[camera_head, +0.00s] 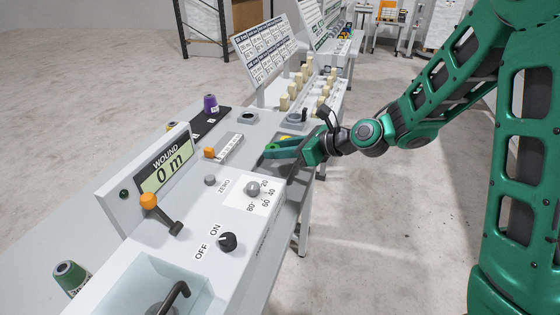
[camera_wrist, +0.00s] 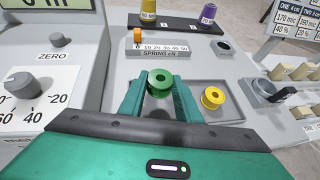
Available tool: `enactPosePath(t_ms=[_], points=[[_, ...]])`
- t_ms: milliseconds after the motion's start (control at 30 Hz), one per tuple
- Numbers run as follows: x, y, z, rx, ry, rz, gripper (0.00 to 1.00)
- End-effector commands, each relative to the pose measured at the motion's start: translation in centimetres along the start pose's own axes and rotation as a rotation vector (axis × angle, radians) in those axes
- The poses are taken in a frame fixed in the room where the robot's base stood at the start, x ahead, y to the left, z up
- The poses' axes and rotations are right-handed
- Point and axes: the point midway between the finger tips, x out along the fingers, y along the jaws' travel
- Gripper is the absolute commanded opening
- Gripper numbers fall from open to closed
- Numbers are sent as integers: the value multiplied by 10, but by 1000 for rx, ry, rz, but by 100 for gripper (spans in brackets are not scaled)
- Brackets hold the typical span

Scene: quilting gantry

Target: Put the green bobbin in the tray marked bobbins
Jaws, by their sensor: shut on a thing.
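The green bobbin (camera_wrist: 160,83) is between the two green fingers of my gripper (camera_wrist: 160,95) in the wrist view. The gripper is shut on it. In the head view my gripper (camera_head: 284,149) is low over the right edge of the console, and the bobbin is hard to make out there. A shallow grey tray (camera_wrist: 232,113) lies below and around the fingers, with a yellow bobbin (camera_wrist: 212,98) in it to the right of the green one. I cannot read a bobbins mark on the tray. I cannot tell whether the green bobbin touches the tray floor.
A spring scale block with an orange slider (camera_head: 209,152) stands beyond the tray. A purple spool (camera_head: 210,103) stands on a black strip behind. Console knobs (camera_head: 253,189) are at the near side. A green thread cone (camera_head: 70,277) is at lower left.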

Motion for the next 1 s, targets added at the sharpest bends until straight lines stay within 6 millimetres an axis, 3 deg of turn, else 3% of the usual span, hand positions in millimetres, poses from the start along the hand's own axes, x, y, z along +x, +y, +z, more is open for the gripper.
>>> enactPosePath(t_ms=[267, 533, 833, 867, 900, 933, 1000], points=[[5, -7, -13, 2, 1, 2, 6], [19, -6, -40, 0, 1, 3, 6], [19, -6, -41, -2, 0, 2, 6], [19, -6, -41, -2, 0, 2, 32], [19, -6, -41, -2, 0, 2, 42], [19, -6, -41, -2, 0, 2, 49], [19, -6, -41, -2, 0, 2, 49]])
